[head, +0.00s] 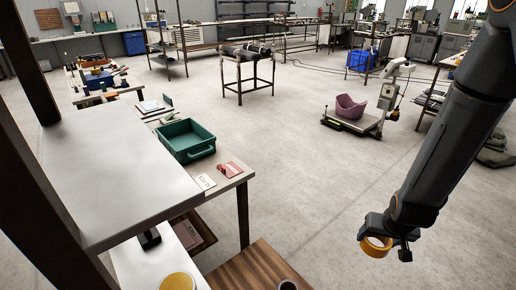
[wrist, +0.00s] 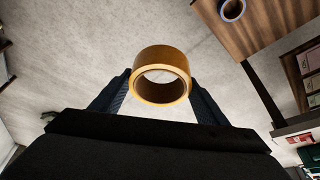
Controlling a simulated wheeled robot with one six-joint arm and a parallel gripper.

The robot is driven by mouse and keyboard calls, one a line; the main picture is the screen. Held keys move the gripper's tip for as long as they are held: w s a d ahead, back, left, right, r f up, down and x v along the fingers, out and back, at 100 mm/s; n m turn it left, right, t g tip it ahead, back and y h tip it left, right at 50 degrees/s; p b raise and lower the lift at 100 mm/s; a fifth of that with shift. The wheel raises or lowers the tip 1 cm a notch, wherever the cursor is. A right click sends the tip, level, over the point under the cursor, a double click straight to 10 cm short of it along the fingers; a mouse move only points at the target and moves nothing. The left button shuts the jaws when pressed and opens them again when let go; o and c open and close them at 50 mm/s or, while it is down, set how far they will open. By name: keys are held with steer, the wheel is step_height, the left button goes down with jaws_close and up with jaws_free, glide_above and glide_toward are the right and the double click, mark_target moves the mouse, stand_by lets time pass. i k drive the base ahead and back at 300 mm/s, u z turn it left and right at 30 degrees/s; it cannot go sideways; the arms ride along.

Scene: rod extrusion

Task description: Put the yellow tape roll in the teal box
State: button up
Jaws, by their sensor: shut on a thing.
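The yellow tape roll (wrist: 160,58) is held between the two fingers of my gripper (wrist: 160,85) in the wrist view, with its open hole facing the camera. In the head view my gripper (head: 384,246) hangs at the lower right over bare floor, shut on the yellow tape roll (head: 376,250). The teal box (head: 187,138) is an open-topped bin on a table left of centre in the head view. My gripper is well to the right of it and apart from it.
A red packet (head: 229,170) and a white card (head: 205,182) lie beside the teal box. A grey-white shelf (head: 115,180) and dark posts stand at the left. A brown wooden surface (head: 258,268) is at the bottom. Open floor (head: 300,180) lies between table and arm.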

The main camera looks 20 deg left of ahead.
mark_target(186, 146)
steer(key=z, duration=0.4)
steer(key=k, duration=1)
steer(key=z, duration=0.3)
steer(key=i, duration=2.65)
steer(key=u, duration=0.85)
steer(key=i, duration=1.3)
steer(key=u, duration=1.55)
steer(key=i, duration=0.95)
steer(key=u, duration=0.75)
